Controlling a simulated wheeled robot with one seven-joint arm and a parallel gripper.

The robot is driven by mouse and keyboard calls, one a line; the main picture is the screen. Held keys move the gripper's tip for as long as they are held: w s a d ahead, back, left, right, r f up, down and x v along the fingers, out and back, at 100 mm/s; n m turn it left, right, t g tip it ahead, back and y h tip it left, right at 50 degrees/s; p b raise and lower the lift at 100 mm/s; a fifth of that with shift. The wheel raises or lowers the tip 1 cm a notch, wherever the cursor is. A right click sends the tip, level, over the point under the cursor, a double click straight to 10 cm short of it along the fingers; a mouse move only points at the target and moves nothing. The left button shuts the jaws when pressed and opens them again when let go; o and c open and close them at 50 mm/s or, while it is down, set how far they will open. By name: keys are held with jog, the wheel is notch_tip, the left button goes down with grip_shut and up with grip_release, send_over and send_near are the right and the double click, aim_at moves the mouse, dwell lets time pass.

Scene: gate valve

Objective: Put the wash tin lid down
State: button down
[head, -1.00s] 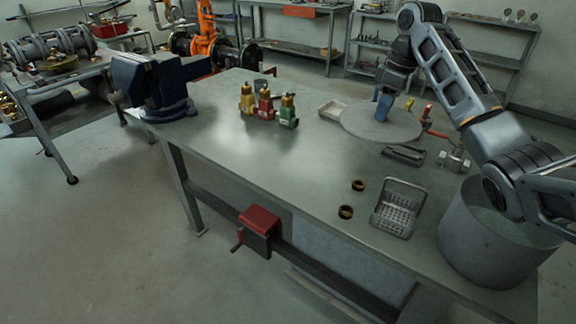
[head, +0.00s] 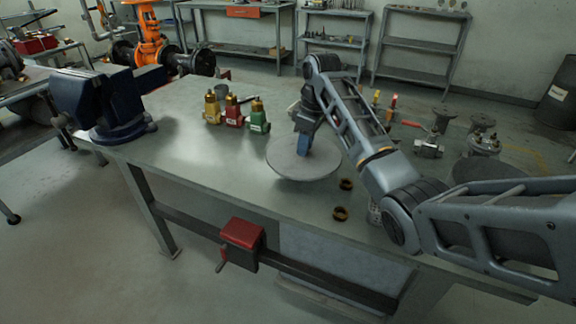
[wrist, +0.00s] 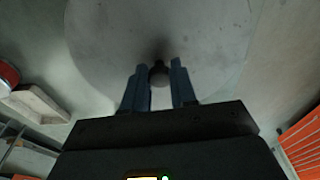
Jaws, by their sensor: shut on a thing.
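The wash tin lid is a flat grey disc (head: 285,163), seen over the middle of the bench in the head view. It fills much of the wrist view (wrist: 110,45). My gripper (head: 303,148) is above its centre. In the wrist view the two blue fingers (wrist: 159,85) stand either side of the lid's dark round knob (wrist: 158,70) and are shut on it. The lid looks about level. I cannot tell whether its underside touches the bench top. The wash tin is not clearly seen, with my arm across the right side.
Red, green and yellow valves (head: 233,112) stand behind and left of the lid. Two brass rings (head: 341,213) lie near the front edge, right of the lid. A blue vise (head: 100,105) is at the left corner. The bench (head: 190,145) is clear left of the lid.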

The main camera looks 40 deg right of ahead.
aim_at(289, 156)
jog(key=a+f, duration=0.1)
jog(key=w+a, duration=0.1)
jog(key=w+a+f, duration=0.1)
jog(key=a, duration=0.1)
jog(key=shift+f, duration=0.35)
jog(key=shift+f+p, duration=0.35)
jog(key=shift+f, duration=1.7)
jog(key=shift+f, duration=0.15)
jog(key=c, duration=0.9)
grip_release()
jog(key=r, duration=0.4)
jog(key=s+r, duration=0.1)
jog(key=r, duration=0.7)
jog(key=shift+s+d+r+b, duration=0.1)
jog(key=shift+s+d+b, duration=0.15)
jog(key=shift+s+b, duration=0.1)
